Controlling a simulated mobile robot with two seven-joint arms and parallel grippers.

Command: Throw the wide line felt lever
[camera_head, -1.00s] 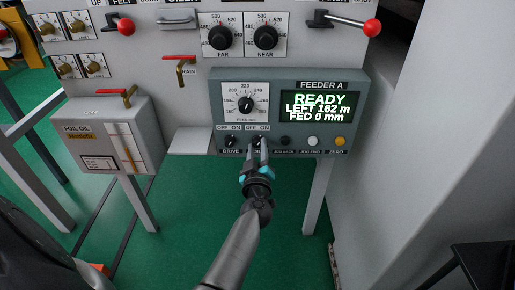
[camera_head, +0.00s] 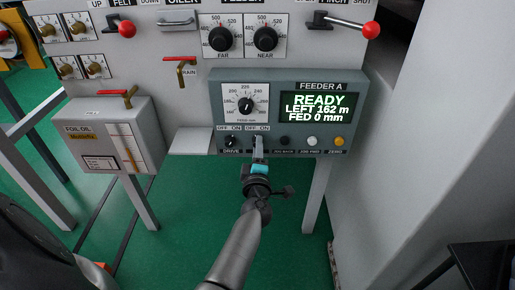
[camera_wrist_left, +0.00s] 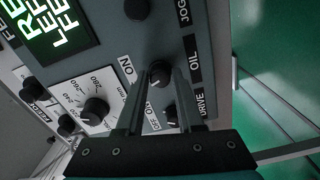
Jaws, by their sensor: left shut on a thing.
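The felt lever (camera_head: 127,28) has a red ball knob and stands at the top left of the machine front, between labels UP and DOWN. My left gripper (camera_head: 258,143) is well below and right of it, at the lower edge of the grey FEEDER A box (camera_head: 215,110). The gripper is shut on the small black oil knob (camera_wrist_left: 160,73), which shows between the fingers in the left wrist view. The fingers hide most of this knob in the head view. My right gripper is not in view.
The drive knob (camera_head: 231,141) sits close left of my left gripper, with several buttons to its right. The display (camera_head: 317,105) reads READY, LEFT 162 m, FED 0 mm. A red-ball pinch lever (camera_head: 371,28) is top right. A foil oil box (camera_head: 90,115) juts out at left.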

